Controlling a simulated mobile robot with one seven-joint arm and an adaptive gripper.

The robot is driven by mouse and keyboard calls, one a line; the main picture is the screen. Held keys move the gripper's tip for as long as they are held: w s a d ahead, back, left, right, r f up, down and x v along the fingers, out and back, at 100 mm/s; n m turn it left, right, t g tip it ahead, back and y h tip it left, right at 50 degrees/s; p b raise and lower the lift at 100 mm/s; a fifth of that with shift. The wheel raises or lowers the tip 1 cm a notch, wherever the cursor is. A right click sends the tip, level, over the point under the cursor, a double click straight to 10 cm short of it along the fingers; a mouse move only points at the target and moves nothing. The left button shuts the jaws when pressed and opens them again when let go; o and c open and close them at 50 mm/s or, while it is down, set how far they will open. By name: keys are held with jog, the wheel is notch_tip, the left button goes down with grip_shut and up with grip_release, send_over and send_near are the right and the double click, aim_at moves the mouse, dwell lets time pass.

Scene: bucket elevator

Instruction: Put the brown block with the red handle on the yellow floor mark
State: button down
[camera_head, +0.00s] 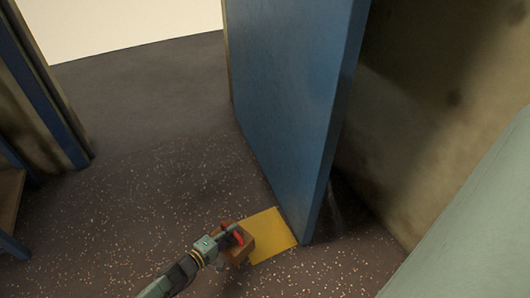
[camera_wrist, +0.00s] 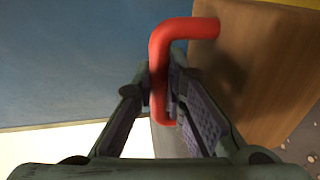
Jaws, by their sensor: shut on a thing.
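The brown block (camera_head: 240,253) with the red handle (camera_head: 231,236) is at the left edge of the yellow floor mark (camera_head: 275,236) in the head view. It covers part of the mark's left side; I cannot tell whether it touches the floor. My gripper (camera_head: 222,240) is shut on the red handle. In the wrist view the red handle (camera_wrist: 157,75) stands between my gripper's fingers (camera_wrist: 160,92), with the brown block (camera_wrist: 262,65) to the right. A strip of the yellow mark (camera_wrist: 297,3) shows at the top right corner.
A blue door panel (camera_head: 290,90) stands open, its lower corner close to the mark's right edge. A stained wall (camera_head: 410,130) is behind it, and a pale green surface (camera_head: 475,220) is at the right. The speckled floor (camera_head: 130,190) to the left is clear.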

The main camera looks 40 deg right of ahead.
aim_at(244, 240)
jog(key=s+d+f+b, duration=0.1)
jog(key=d+f+b, duration=0.2)
jog(key=d, duration=1.1)
jog(key=shift+d+f, duration=0.15)
jog(key=shift+f, duration=0.6)
jog(key=shift+s, duration=0.1)
jog(key=shift+f+b, duration=0.15)
jog(key=shift+b, duration=0.25)
jog(key=c, duration=1.6)
grip_release()
jog(key=shift+c, duration=0.2)
jog(key=p+v, duration=0.3)
jog(key=v, duration=0.9)
